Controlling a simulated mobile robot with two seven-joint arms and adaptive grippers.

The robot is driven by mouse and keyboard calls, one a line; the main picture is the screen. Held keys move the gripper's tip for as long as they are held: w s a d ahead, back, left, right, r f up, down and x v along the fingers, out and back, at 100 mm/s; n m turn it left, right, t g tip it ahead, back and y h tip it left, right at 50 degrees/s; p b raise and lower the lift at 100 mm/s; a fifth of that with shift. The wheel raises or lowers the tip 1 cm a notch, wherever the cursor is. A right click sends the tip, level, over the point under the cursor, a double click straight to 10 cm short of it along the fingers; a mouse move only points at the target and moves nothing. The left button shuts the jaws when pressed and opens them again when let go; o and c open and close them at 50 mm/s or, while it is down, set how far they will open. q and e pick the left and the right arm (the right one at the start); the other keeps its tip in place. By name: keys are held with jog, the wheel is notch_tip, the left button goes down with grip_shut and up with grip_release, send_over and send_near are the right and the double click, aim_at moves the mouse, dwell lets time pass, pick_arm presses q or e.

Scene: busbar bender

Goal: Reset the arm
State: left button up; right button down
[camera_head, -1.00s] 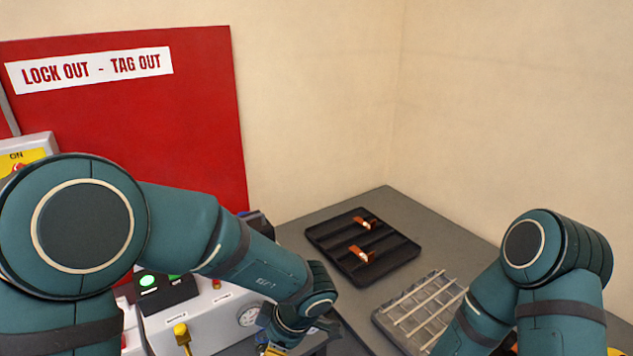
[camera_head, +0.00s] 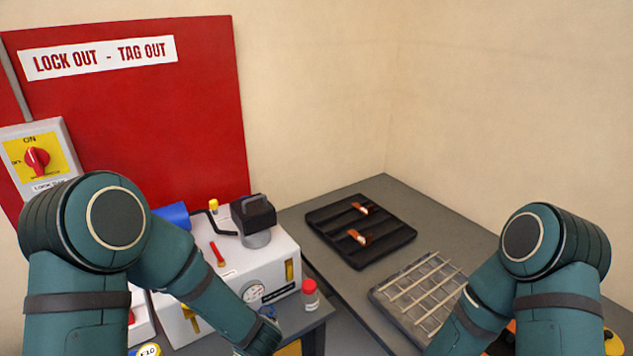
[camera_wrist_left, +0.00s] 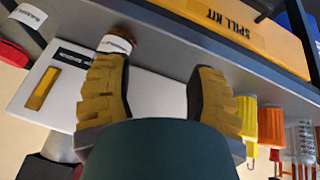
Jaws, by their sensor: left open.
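My left arm (camera_head: 190,270) reaches down from the left in the head view, in front of the white machine. Its gripper is below or hidden at the bottom edge there. In the left wrist view my left gripper (camera_wrist_left: 160,85) shows two yellow padded fingers spread wide, with nothing held between them. A small labelled bottle (camera_wrist_left: 117,42) shows just past the tip of the left-hand finger; I cannot tell whether they touch. My right arm (camera_head: 545,260) is folded at the right, and its gripper is out of view.
The white machine (camera_head: 277,265) and the red-capped bottle (camera_head: 310,297) stand beside the left forearm. A black tray (camera_head: 360,262) with copper pieces and a wire rack (camera_head: 418,295) lie on the grey table. A yellow spill kit (camera_wrist_left: 235,28) and hanging tools (camera_wrist_left: 272,125) show in the wrist view.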

pick_arm(q)
jog(key=s+d+f+m+g+h, duration=0.3)
jog(key=s+f+m+h, duration=0.3)
jog(key=s, duration=0.6)
notch_tip(320, 180, down, 2)
jog(key=shift+s+d+f+m, duration=0.2)
jog(key=shift+s+m, duration=0.15)
jog(key=shift+m, duration=0.25)
